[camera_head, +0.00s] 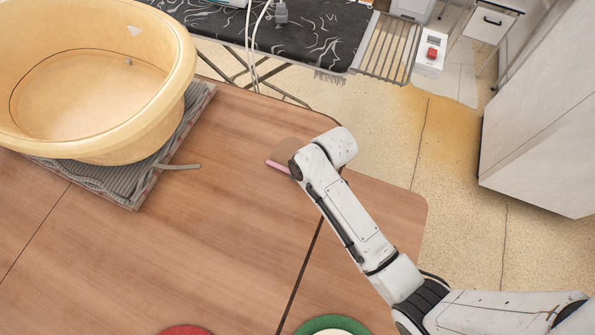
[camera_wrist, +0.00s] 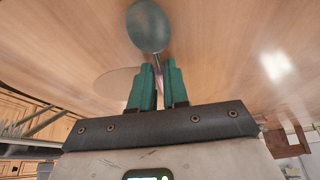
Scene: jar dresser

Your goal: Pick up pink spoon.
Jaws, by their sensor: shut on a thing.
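The spoon shows in the wrist view with its grey oval bowl (camera_wrist: 148,27) beyond the fingertips, and its thin handle runs down between them. My gripper (camera_wrist: 159,70) has green fingers and is shut on the spoon's handle. In the head view a short pink length of the spoon (camera_head: 278,166) sticks out to the left of my wrist, near the table's far edge. My gripper's fingers are hidden behind my arm in that view. I cannot tell whether the spoon touches the table.
A large yellow tub (camera_head: 170,110) stands on a grey slatted mat (camera_head: 130,188) at left. Red (camera_head: 186,330) and green (camera_head: 308,328) round things show at the near edge. The table's middle is clear.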

